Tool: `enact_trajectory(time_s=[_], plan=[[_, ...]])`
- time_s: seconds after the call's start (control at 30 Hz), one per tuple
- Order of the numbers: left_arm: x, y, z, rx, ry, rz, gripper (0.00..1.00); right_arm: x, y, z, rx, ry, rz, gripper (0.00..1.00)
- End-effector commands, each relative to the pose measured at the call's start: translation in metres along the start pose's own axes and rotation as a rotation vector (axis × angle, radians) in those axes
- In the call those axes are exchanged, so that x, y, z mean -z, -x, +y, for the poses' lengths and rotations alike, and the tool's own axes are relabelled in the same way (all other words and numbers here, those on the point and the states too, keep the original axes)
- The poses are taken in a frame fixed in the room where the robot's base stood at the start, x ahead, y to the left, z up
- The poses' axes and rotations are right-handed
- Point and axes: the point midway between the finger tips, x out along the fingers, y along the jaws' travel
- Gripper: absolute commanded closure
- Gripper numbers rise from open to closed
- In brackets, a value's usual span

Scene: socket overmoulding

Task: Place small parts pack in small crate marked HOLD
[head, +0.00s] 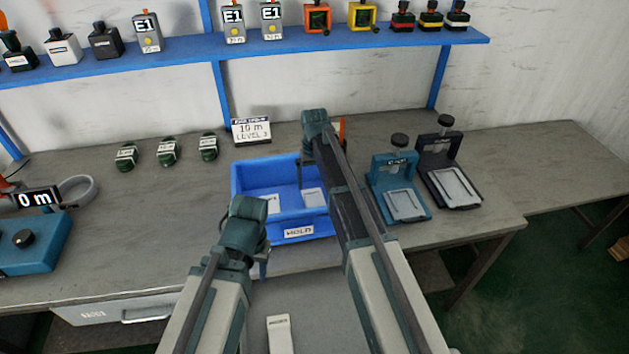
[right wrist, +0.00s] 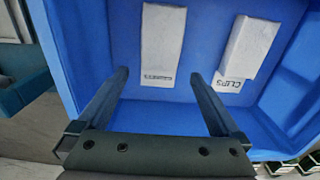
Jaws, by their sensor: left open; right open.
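The small blue crate (head: 298,231) with a HOLD label stands at the middle of the bench. Two white packs lie inside: one (right wrist: 161,45) with small, hard-to-read print, the other (right wrist: 248,48) marked CLIPS. My right gripper (right wrist: 158,76) is open and empty over the crate, its fingertips apart on either side of the near end of the small-print pack. In the head view its fingers (head: 300,172) are partly hidden by my arm. My left gripper (head: 263,268) is in front of the crate, mostly hidden by its wrist; it is open. Another white labelled piece (head: 280,336) lies lower down, between my arms.
A small display sign (head: 251,131) stands behind the crate. A blue press (head: 402,190) and a black press (head: 450,172) stand to its right. Several dark green parts (head: 167,152) stand at the left. A blue shelf (head: 180,51) crosses the back. The bench's right end is clear.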

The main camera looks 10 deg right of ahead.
Motion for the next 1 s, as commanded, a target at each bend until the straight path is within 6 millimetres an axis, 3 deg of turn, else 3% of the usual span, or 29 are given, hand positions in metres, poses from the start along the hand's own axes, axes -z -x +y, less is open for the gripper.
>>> enact_trajectory(time_s=[0.03, 0.23, 0.4, 0.77, 1.0], plan=[[-0.001, 0.016, -0.002, 0.0, 0.0, 0.0, 0.56, 0.0, 0.017, 0.0, 0.0, 0.0, 0.0, 0.0], [-0.003, 0.043, -0.004, 0.0, 0.0, 0.0, 0.56, 0.0, 0.044, 0.0, 0.0, 0.0, 0.0, 0.0], [-0.003, 0.053, -0.005, 0.0, 0.0, 0.0, 0.56, 0.0, 0.053, 0.0, 0.0, 0.0, 0.0, 0.0], [-0.003, 0.054, -0.005, 0.0, 0.0, 0.0, 0.56, 0.0, 0.054, 0.0, 0.0, 0.0, 0.0, 0.0], [-0.006, 0.095, -0.009, 0.0, -0.001, 0.0, 0.56, 0.0, 0.096, 0.0, 0.0, 0.0, 0.0, 0.0]])
